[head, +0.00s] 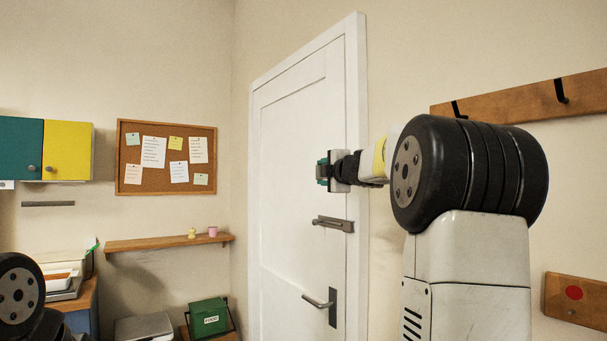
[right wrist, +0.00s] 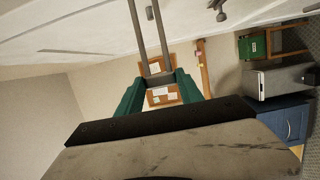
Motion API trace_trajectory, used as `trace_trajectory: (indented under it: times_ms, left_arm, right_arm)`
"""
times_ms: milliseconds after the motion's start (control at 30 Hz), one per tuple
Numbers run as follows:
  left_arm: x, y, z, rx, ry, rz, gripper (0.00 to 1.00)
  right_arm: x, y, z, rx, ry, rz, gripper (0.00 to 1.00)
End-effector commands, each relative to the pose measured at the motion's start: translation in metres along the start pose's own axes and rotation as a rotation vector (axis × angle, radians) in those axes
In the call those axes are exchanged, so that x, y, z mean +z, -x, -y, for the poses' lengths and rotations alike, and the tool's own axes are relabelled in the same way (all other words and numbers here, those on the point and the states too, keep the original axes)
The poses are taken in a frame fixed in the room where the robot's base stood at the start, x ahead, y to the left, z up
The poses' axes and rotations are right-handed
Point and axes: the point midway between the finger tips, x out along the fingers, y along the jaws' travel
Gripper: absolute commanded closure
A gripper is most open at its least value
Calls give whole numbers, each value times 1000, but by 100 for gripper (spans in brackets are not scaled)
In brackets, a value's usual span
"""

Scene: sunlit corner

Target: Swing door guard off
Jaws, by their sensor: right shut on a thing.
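The white door (head: 285,200) stands closed in its white frame, as far as I can see. The door guard (right wrist: 162,38) shows in the right wrist view as two parallel grey rods joined at their near end. My right gripper (head: 322,171), with green fingers, is at the upper part of the door near its right edge. In the right wrist view its fingers (right wrist: 160,84) are shut on the joined end of the guard's bar. In the head view the gripper hides the guard. My left gripper is out of view; only part of my left arm shows at lower left.
Below the gripper, a grey bolt (head: 333,224) and a lever handle (head: 319,301) stick out from the door. A wooden hook rail (head: 530,101) is on the wall at right. A shelf (head: 165,243) and corkboard (head: 128,180) hang on the left wall.

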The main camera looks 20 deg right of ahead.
Motion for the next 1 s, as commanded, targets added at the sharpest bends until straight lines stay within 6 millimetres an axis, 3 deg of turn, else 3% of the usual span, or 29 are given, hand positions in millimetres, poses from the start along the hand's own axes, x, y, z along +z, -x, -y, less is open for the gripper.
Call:
trace_trajectory:
  times_ms: [33, 567, 600, 700, 1000]
  left_arm:
    - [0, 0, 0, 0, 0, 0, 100]
    - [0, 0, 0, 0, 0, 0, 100]
    - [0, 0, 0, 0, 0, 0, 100]
    - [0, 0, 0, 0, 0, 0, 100]
    - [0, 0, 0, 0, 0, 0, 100]
  right_arm:
    - [14, 5, -1, 1, 1, 28, 100]
    - [16, 7, -2, 3, 1, 28, 100]
    - [16, 7, -2, 3, 1, 28, 55]
    - [15, 7, -2, 3, 1, 25, 35]
    - [9, 6, -1, 1, 1, 15, 35]
